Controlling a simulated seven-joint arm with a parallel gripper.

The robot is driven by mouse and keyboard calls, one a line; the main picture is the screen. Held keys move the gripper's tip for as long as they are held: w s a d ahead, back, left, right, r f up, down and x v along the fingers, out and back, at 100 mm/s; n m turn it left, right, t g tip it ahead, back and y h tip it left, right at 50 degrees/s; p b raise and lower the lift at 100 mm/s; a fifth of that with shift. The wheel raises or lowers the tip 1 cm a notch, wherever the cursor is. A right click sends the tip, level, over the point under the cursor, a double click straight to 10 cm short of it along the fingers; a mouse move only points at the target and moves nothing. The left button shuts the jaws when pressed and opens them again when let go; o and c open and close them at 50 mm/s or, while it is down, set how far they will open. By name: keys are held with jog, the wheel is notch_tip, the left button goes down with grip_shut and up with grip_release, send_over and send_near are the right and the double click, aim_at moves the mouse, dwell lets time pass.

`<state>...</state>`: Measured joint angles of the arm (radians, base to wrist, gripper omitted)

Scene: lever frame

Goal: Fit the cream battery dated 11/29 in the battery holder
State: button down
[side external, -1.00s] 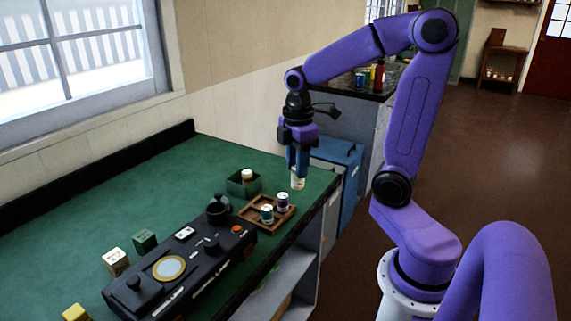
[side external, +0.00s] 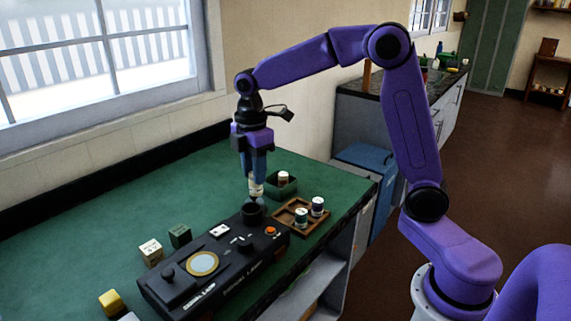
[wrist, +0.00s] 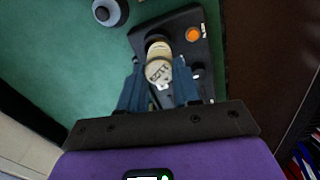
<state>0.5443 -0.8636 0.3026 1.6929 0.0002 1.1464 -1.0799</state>
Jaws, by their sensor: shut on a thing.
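My gripper (side external: 256,178) is shut on the cream battery (side external: 256,189) and holds it about upright. In the wrist view the battery (wrist: 160,72) shows the print 11/29 between my fingers (wrist: 160,85). The battery holder (side external: 252,213) is a dark round cup at the far end of the black lamp panel (side external: 215,262). The battery's lower end is at or just above the cup's mouth; I cannot tell whether it touches or has entered. In the wrist view the battery partly hides the cup.
A wooden tray (side external: 280,224) holds two batteries right of the panel. A cream block (side external: 150,250), a dark green block (side external: 180,236) and a yellow block (side external: 111,301) stand to the left. The bench's back left is clear.

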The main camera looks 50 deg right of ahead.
jog(key=shift+w+a+f, duration=0.1)
jog(key=shift+w+a, duration=0.2)
jog(key=shift+a, duration=0.15)
jog(key=shift+w+a+f, duration=0.1)
jog(key=shift+f, duration=2.6)
jog(key=shift+f, duration=0.75)
jog(key=shift+c, duration=1.1)
grip_release()
notch_tip(320, 180, up, 6)
